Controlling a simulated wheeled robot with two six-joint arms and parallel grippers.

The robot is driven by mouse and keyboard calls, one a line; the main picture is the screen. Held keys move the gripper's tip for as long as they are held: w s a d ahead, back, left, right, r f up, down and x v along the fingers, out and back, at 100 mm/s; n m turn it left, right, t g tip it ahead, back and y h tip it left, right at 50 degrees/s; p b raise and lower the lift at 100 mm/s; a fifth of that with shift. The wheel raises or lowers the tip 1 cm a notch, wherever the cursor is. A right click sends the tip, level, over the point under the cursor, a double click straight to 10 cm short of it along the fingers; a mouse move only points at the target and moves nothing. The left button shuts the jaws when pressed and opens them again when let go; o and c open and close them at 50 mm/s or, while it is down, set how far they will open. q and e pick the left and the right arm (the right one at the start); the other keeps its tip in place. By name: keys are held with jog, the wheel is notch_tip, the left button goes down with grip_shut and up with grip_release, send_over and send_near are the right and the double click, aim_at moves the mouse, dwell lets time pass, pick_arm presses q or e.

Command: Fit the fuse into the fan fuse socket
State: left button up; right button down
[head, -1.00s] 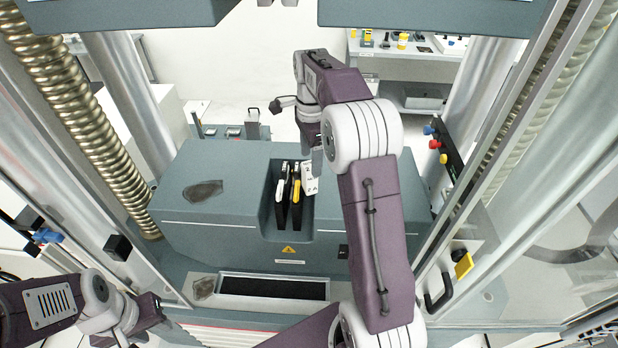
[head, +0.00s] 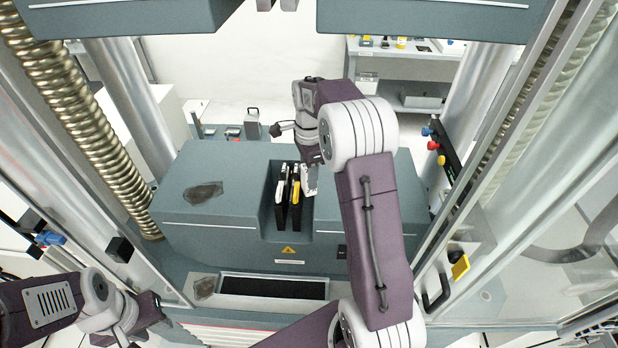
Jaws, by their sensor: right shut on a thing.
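My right gripper (head: 310,181) is over the right side of the recess in the grey machine block (head: 370,190). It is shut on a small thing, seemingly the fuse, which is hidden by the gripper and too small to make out. Two upright black pieces stand in the recess just left of the gripper, one with a white part (head: 281,190) and one with a yellow part (head: 296,190). I cannot tell whether the gripper touches them. I cannot pick out the fan fuse socket. My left gripper (head: 138,335) is low at the left, away from the block; its fingers are unclear.
Steel columns and a brass-coloured screw (head: 85,115) flank the block on the left; another screw stands on the right. The crosshead (head: 420,15) hangs above. A dark tray (head: 272,287) lies in front. A shelf table (head: 415,75) stands behind.

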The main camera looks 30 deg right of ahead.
notch_tip(320, 180, up, 10)
jog(key=shift+r+b, duration=0.1)
jog(key=shift+b, duration=0.2)
dwell(0.3)
